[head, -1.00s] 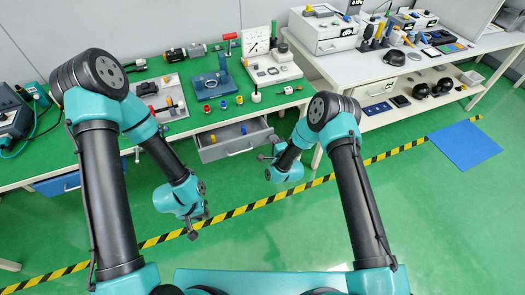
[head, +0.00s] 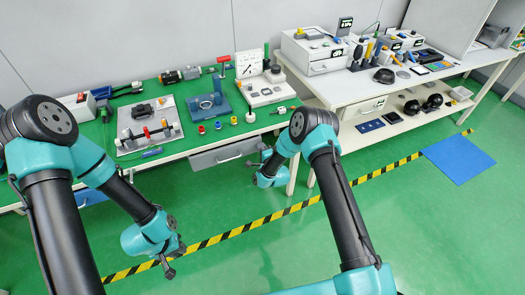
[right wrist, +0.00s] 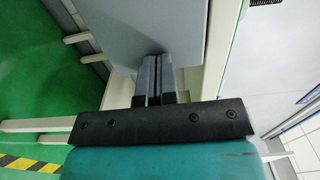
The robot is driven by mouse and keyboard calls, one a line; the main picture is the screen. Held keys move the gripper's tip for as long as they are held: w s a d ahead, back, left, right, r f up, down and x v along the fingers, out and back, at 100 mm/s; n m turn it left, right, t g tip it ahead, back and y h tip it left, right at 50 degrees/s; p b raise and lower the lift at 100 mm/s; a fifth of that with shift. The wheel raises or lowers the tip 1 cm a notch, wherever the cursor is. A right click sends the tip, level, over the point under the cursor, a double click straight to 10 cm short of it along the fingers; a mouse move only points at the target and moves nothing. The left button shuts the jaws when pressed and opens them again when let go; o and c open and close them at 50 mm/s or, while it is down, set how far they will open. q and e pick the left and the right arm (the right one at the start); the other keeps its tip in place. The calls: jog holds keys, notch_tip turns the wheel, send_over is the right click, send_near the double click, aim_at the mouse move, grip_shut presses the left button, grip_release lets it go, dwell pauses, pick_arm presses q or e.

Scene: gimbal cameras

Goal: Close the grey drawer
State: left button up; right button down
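The grey drawer (head: 225,153) is under the green-topped bench in the head view. Its front sits close under the bench top and no interior shows; I cannot tell whether a small gap remains. My right gripper (head: 254,163) is at the right end of the drawer front. In the right wrist view, its two dark fingers (right wrist: 154,78) lie close together, with nothing between them. Their tips meet the edge of a grey panel, apparently the drawer front (right wrist: 155,28); contact is unclear. My left gripper (head: 171,260) hangs low over the floor, away from the bench, its finger opening unclear.
The green bench (head: 180,155) carries tools, a grey tray (head: 125,148) and several small coloured parts. A blue drawer (head: 93,197) is at its left. A white bench (head: 345,95) stands to the right. Green floor with a striped line (head: 240,231) is clear in front.

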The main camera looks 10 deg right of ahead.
jog(key=shift+w+d+r, duration=0.1)
jog(key=shift+w, duration=0.1)
pick_arm(q)
jog(key=shift+w+d, duration=0.3)
pick_arm(e)
jog(key=v, duration=1.4)
jog(key=shift+s, duration=0.2)
jog(key=s+d+n+g, duration=0.2)
jog(key=s+n+g, duration=0.4)
jog(key=s, duration=0.7)
jog(key=s+d+n+g, duration=0.3)
jog(key=s+n+g, duration=0.4)
jog(key=s+g, duration=0.3)
jog(key=s+f, duration=0.1)
jog(key=s, duration=0.3)
jog(key=shift+s+d+n+g, duration=0.2)
jog(key=shift+n+g, duration=0.1)
jog(key=shift+g, duration=0.1)
